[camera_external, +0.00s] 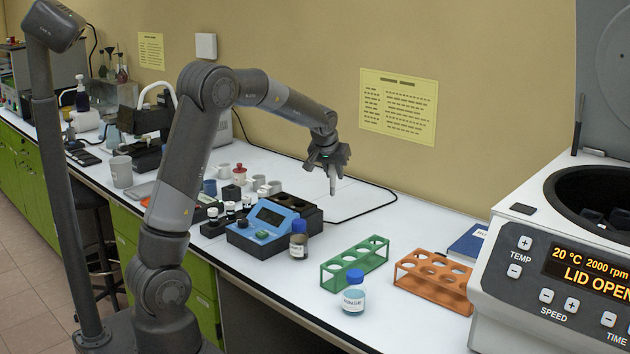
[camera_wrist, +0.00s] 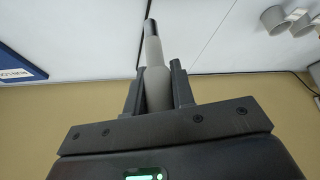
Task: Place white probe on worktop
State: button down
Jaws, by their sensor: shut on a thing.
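My gripper (camera_external: 330,162) is above the back part of the white worktop (camera_external: 225,283), near the wall. The gripper also shows in the wrist view (camera_wrist: 157,88), where its two dark fingers are shut on the probe (camera_wrist: 153,58). The probe is light grey-white with a dark tip. In the external view the probe (camera_external: 332,184) hangs tip down below the gripper. Its tip appears apart from the worktop, but the exact gap is hard to tell. The part between the fingers is partly hidden.
A blue instrument (camera_external: 262,228), a dark bottle (camera_external: 298,240), a green rack (camera_external: 355,264), an orange rack (camera_external: 436,279) and a blue-capped bottle (camera_external: 354,292) stand toward the front. An open centrifuge (camera_external: 560,250) is at right. A dark cable (camera_external: 372,210) lies on the worktop. Cups stand at left.

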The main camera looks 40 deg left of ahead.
jog(key=s+d+m+h, duration=0.25)
jog(key=s+d, duration=0.25)
jog(key=d, duration=1.2)
jog(key=s+d+m+h, duration=0.1)
jog(key=s+d+m, duration=0.4)
jog(key=d, duration=1.2)
jog(key=s+d+m+g+h, duration=0.1)
jog(key=s+d+m, duration=0.2)
jog(key=s+d, duration=0.95)
jog(key=s+d+m+h, duration=0.25)
jog(key=s+d, duration=0.65)
jog(key=s, duration=0.7)
jog(key=shift+y, duration=0.3)
jog(key=shift+w+a+f, duration=0.4)
jog(key=shift+w+f, duration=1.5)
jog(key=shift+w, duration=0.05)
jog(key=shift+w+a+f, duration=0.4)
jog(key=shift+w+f, duration=1.45)
jog(key=shift+w, duration=0.1)
jog(key=shift+w+a+f, duration=0.4)
jog(key=shift+w+f, duration=1.5)
jog(key=shift+w, duration=0.05)
jog(key=shift+f, duration=0.15)
jog(key=c, duration=1.2)
grip_release()
jog(key=shift+c, duration=0.2)
